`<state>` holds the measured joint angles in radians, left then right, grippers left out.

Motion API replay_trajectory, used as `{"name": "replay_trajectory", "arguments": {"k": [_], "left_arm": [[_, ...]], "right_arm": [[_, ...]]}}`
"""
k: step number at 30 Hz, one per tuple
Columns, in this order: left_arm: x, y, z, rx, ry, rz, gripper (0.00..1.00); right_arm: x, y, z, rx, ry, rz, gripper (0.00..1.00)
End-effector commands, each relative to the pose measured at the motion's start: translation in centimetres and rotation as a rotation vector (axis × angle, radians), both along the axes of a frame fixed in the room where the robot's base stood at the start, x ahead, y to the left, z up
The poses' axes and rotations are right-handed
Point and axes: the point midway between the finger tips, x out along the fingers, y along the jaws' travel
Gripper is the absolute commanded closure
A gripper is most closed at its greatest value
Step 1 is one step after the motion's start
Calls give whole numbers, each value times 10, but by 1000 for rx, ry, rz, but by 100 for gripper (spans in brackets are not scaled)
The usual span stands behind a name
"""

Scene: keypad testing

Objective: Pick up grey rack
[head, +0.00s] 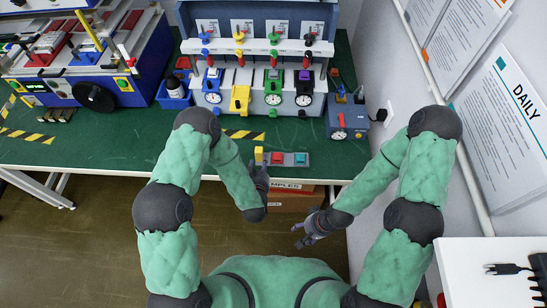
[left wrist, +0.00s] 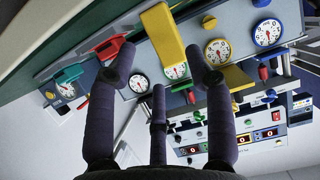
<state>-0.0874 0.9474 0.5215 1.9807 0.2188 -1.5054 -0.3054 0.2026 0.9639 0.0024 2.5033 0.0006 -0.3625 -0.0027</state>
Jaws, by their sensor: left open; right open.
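The grey rack (head: 288,162) lies at the front edge of the green table in the head view. It carries a tall yellow block (head: 259,154) on its left, a red block (head: 276,158) in the middle and a teal block (head: 300,159) on its right. My left gripper (head: 260,174) is open, just in front of the rack's left end. In the left wrist view the yellow block (left wrist: 163,42) shows beyond and between my open fingers (left wrist: 164,62); contact cannot be told. My right gripper (head: 306,230) is open and empty, lower and nearer my body, off the table edge.
A test station (head: 268,100) with several coloured gauges stands behind the rack. A small blue box with a dial (head: 347,121) stands to its right. A wall is close on the right; a cardboard box (head: 291,203) sits below the table.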

Motion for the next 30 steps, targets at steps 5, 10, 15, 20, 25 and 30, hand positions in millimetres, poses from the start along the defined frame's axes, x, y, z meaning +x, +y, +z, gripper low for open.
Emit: {"name": "replay_trajectory", "arguments": {"k": [5, 10, 15, 20, 25, 30], "left_arm": [[23, 2, -13, 1, -1, 2, 48], [38, 2, -19, 0, 0, 0, 48], [41, 2, -20, 0, 0, 0, 48], [41, 1, -19, 0, 0, 0, 62], [41, 1, -19, 0, 0, 0, 100], [41, 1, -19, 0, -2, 0, 100]], "right_arm": [[0, 0, -6, 0, 0, 0, 39], [0, 0, -8, 0, 0, 0, 39], [0, 0, -8, 0, 0, 0, 39], [0, 0, -8, 0, 0, 0, 39], [0, 0, -8, 0, 0, 0, 39], [0, 0, -8, 0, 0, 0, 39]]}}
